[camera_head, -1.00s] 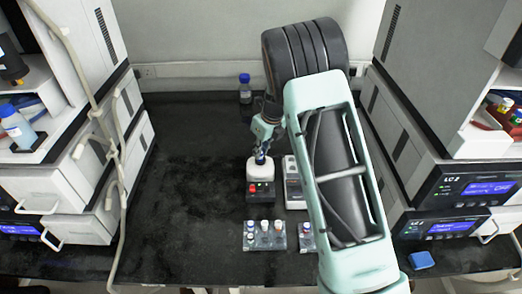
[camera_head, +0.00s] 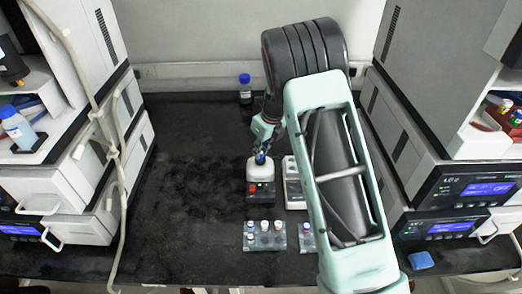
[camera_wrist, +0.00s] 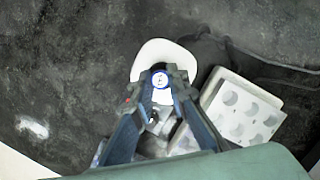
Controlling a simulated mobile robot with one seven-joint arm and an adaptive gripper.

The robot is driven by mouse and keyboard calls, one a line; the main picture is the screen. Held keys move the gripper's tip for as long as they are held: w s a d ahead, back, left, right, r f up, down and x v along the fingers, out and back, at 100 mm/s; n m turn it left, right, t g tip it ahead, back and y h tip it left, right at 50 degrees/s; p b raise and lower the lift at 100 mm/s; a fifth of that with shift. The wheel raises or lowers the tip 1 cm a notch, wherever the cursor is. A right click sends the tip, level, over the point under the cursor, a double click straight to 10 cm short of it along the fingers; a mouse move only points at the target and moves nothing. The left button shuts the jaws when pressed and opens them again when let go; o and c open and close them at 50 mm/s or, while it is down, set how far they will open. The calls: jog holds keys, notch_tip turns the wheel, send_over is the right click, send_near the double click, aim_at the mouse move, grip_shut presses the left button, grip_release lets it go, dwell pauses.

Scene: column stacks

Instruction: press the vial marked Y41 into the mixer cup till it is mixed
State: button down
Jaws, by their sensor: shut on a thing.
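My gripper (camera_head: 262,150) is shut on a blue-capped vial (camera_wrist: 160,80), with one fingertip on each side of the cap in the wrist view. The vial (camera_head: 260,160) stands about upright at the top of the mixer (camera_head: 259,173), a small unit with a white top and a dark front with a red button. The mixer's white top (camera_wrist: 164,48) shows around the fingertips in the wrist view. The cup is hidden under the vial and fingers, so I cannot tell how firmly the vial presses in it. The mark on the cap is too small to read.
A white block with round wells (camera_wrist: 240,112) stands right of the mixer. A vial rack (camera_head: 264,243) and a second, partly hidden rack (camera_head: 307,242) are in front. A blue-capped bottle (camera_head: 245,90) stands behind. The bench left of the mixer is clear. Instruments flank both sides.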

jog(key=shift+r+p, duration=2.4)
jog(key=shift+r, duration=0.55)
jog(key=shift+d+f, duration=0.15)
